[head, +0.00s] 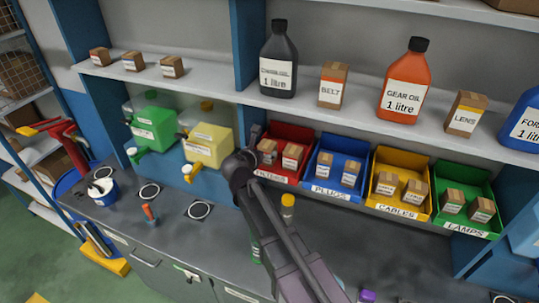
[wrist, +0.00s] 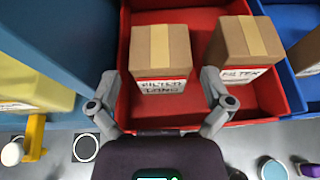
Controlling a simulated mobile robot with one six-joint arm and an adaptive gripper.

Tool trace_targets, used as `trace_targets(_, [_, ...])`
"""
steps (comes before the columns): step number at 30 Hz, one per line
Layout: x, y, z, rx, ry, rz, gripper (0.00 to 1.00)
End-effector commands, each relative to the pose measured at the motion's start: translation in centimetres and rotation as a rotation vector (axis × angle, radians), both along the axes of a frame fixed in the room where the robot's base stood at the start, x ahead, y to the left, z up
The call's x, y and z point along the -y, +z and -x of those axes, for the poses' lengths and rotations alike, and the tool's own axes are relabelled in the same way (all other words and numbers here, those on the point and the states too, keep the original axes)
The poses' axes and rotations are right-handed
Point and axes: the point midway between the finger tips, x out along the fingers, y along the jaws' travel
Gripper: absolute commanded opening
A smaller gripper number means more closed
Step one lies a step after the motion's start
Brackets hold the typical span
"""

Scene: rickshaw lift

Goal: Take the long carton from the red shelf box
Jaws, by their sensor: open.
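The red shelf box (head: 290,133) stands on the shelf in the head view, with two brown cartons in it. In the wrist view the red box (wrist: 205,18) fills the middle. Its left carton (wrist: 160,50) has a label reading "FILTER LONG". The right carton (wrist: 245,42) has a label reading "FILTER". My gripper (wrist: 160,98) is open and empty. Its fingers stand to either side of the front of the long carton, and the right finger is close to the gap between the cartons. In the head view my arm partly hides the box's left side.
A blue divider (wrist: 60,50) stands left of the red box. A blue box (head: 337,175) of cartons is on its right, then yellow and green boxes. A yellow jug (head: 207,140) stands on the left. Below is a dark worktop (head: 175,235); a shelf (head: 340,110) runs above.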

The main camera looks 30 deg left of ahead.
Motion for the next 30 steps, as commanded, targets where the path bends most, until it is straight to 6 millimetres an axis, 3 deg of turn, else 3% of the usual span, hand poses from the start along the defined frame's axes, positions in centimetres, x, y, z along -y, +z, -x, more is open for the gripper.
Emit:
trace_targets(9, [-0.2, -1.3, -3.3, 0.000, 0.000, 0.001, 1.00])
trace_targets(28, [-0.2, -1.3, -3.5, 0.000, 0.002, 0.000, 1.00])
trace_targets(30, [-0.2, -1.3, -3.4, 0.000, 0.002, 0.000, 0.82])
